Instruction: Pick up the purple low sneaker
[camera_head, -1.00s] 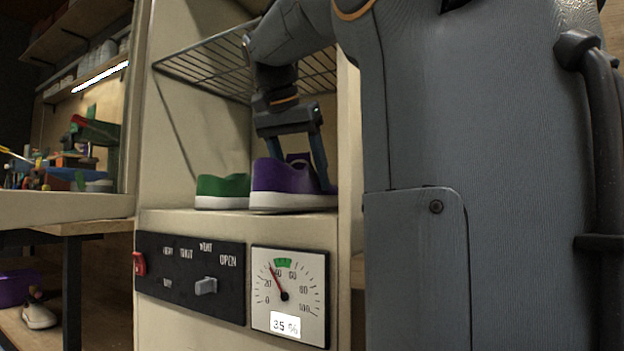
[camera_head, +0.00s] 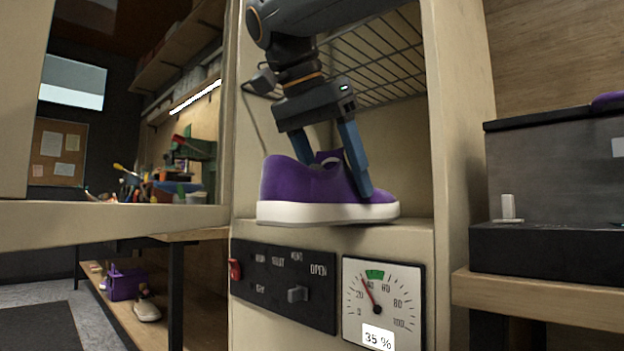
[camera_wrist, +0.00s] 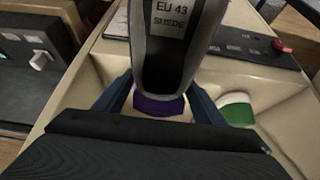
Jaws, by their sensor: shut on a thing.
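The purple low sneaker (camera_head: 318,184) with a white sole is at the front of the cabinet's compartment, its sole at about the height of the shelf edge. I cannot tell whether there is a gap under it. My gripper (camera_head: 335,172) comes from above, with its two blue fingers shut on the sneaker's upper near the opening. In the wrist view the sneaker (camera_wrist: 158,104) sits between the fingers, and its grey insole reads "EU 43 SUEDE". A green sneaker (camera_wrist: 237,110) with a white sole lies beside it in the wrist view and is hidden in the head view.
A wire rack (camera_head: 375,62) hangs above in the cabinet. Below the shelf are a black control panel (camera_head: 282,284) and a gauge (camera_head: 383,303) reading 35 %. A dark grey box (camera_head: 560,170) stands on a bench at right. A cluttered workbench (camera_head: 165,185) is at left.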

